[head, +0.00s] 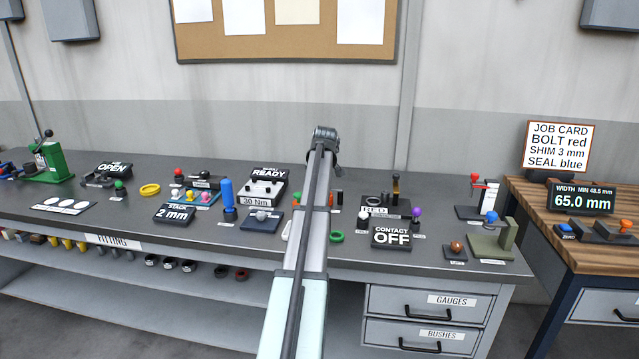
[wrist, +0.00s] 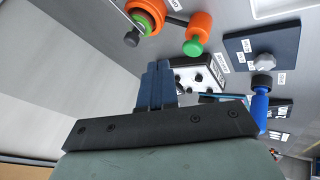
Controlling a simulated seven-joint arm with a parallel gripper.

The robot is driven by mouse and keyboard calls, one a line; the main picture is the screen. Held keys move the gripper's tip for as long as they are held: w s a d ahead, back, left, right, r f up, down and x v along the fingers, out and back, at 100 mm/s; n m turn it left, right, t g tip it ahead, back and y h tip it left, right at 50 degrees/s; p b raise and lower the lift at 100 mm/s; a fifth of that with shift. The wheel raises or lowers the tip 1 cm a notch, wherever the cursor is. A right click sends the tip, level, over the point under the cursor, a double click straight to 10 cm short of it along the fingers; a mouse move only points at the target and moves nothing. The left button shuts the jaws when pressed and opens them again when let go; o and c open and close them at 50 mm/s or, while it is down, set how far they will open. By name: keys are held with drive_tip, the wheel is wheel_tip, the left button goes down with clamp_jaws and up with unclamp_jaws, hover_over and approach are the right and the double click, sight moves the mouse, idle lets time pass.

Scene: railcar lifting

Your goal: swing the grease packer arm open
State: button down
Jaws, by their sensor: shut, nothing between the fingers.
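I cannot tell for sure which fixture is the grease packer. In the wrist view, my gripper (wrist: 157,70) has its blue fingers together with nothing between them. Beyond and above the fingertips are an orange round part with a green ring (wrist: 146,15) and dark pin, and an orange cylinder with a green end (wrist: 198,34). A white plate with black knobs (wrist: 199,76) lies just past the fingers, apparently the READY fixture (head: 263,187). In the head view my arm hides the gripper and part of the bench. A green lever press (head: 47,163) and a red-handled stand (head: 480,196) stand at opposite ends.
The grey bench (head: 130,208) is crowded with small fixtures. A blue cylinder (head: 228,193) stands left of my arm; it also shows in the wrist view (wrist: 259,106). The CONTACT OFF display (head: 391,237) is to the right. A wooden table (head: 560,240) holds a gauge.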

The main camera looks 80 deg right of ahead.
drive_tip(key=shift+w+d+f, duration=0.15)
drive_tip(key=shift+d+f, duration=1.2)
drive_tip(key=shift+d, duration=0.2)
drive_tip(key=shift+w+d+f, duration=0.15)
drive_tip(key=shift+d+f, duration=1.15)
drive_tip(key=shift+d, duration=0.3)
drive_tip(key=shift+w+d+f, duration=0.15)
drive_tip(key=shift+d+f, duration=1.2)
drive_tip(key=shift+d, duration=0.2)
drive_tip(key=shift+w+d+m, duration=0.1)
drive_tip(key=shift+m, duration=0.2)
